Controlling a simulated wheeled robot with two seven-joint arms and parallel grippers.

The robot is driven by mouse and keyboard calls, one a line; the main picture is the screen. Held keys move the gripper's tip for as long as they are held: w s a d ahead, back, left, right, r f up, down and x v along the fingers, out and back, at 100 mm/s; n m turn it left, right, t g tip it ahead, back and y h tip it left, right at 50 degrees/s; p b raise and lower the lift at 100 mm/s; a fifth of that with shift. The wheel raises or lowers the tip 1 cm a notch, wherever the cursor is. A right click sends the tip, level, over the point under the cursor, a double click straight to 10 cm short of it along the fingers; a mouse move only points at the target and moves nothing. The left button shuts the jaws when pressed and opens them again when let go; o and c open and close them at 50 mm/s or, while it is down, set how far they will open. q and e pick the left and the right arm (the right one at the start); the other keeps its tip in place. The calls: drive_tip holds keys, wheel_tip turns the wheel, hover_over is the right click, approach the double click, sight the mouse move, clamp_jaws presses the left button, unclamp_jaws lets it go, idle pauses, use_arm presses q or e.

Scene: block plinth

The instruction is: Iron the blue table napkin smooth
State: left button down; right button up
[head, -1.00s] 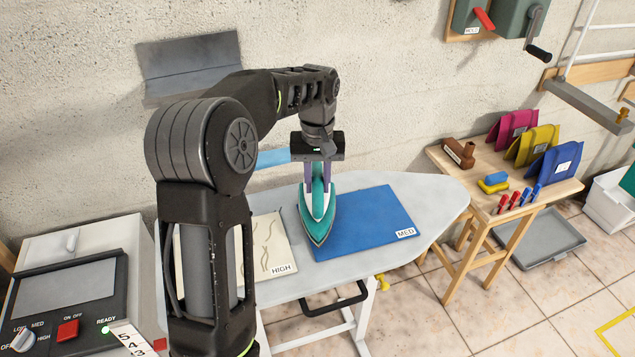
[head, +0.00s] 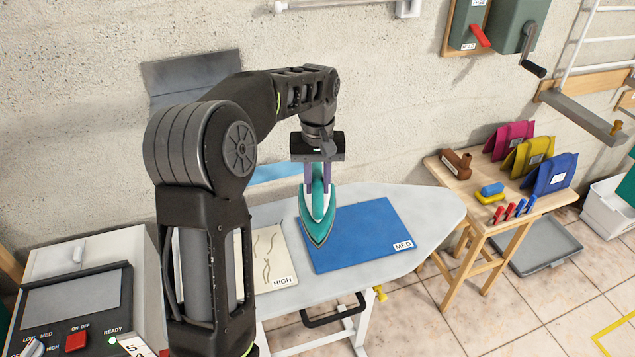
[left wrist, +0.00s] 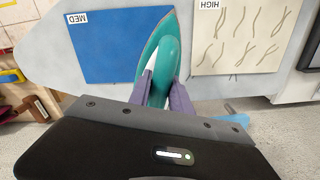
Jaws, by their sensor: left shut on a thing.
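The blue napkin (head: 365,236) lies flat on the ironing board with a MED label at its front right corner. In the left wrist view the blue napkin (left wrist: 115,50) shows no visible wrinkles. My left gripper (head: 317,185) is shut on the teal iron (head: 318,222), with fingers on both sides of its handle. The iron sits over the napkin's left edge, pointing to the front; whether it touches the cloth is unclear. In the left wrist view the iron (left wrist: 158,50) lies between the two cloths. My right gripper is not in view.
A cream cloth (head: 268,258) with crease lines and a HIGH label lies left of the iron. The ironing board (head: 432,212) is bare at its right end. A control box (head: 75,300) with a lit READY lamp stands at left. A wooden table (head: 470,190) stands at right.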

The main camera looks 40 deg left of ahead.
use_arm(q)
drive_tip(key=shift+r+p, duration=0.65)
drive_tip(key=shift+r, duration=0.55)
drive_tip(key=shift+w+d+f, duration=0.1)
